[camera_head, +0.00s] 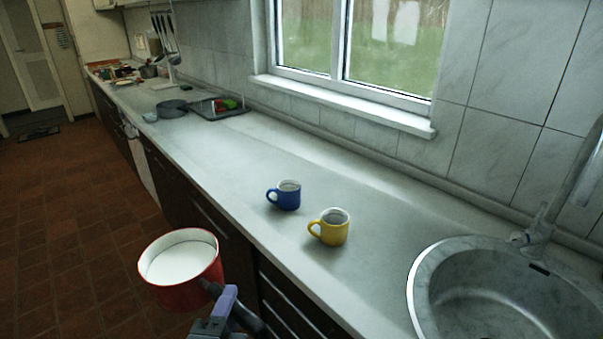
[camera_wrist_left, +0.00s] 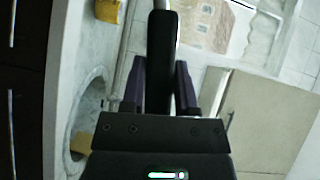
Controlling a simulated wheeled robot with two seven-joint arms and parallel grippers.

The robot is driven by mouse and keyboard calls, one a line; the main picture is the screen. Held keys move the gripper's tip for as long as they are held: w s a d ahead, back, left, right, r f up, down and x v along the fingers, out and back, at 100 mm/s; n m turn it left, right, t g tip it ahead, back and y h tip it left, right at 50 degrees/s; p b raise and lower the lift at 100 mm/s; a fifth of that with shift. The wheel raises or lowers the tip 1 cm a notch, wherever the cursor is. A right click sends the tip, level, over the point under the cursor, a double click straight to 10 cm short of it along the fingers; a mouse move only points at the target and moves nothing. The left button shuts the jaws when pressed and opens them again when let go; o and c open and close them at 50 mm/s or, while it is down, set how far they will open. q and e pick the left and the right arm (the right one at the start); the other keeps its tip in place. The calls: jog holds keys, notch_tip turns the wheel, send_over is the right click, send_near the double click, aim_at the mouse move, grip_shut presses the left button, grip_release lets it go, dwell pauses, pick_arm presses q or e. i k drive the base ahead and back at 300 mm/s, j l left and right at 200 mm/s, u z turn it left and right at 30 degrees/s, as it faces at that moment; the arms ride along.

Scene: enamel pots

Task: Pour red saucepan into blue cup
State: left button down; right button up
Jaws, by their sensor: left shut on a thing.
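The red saucepan (camera_head: 180,292) is held in the air in front of the counter edge, roughly upright, with a white inside; I cannot tell its contents from its lining. My left gripper (camera_head: 226,300) is shut on its dark handle, and the handle (camera_wrist_left: 162,60) shows between the fingers (camera_wrist_left: 160,85) in the left wrist view. The blue cup (camera_head: 286,197) stands upright on the counter, handle to the left, to the right of and beyond the saucepan. My right gripper is not in view.
A yellow cup (camera_head: 331,228) stands close to the right of the blue cup, and a yellow piece shows in the left wrist view (camera_wrist_left: 107,10). A round sink (camera_head: 417,285) with a tap is at the right. The counter (camera_head: 220,165) left of the cups is clear; pans (camera_head: 172,108) lie farther back.

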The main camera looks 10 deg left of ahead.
aim_at(284, 196)
jog(key=i+j+z, duration=0.2)
jog(key=j+z, duration=0.25)
jog(key=j, duration=0.55)
jog(key=i+j+z, duration=0.1)
jog(key=j+z, duration=0.4)
jog(key=j, duration=0.5)
jog(key=i+j+z, duration=0.3)
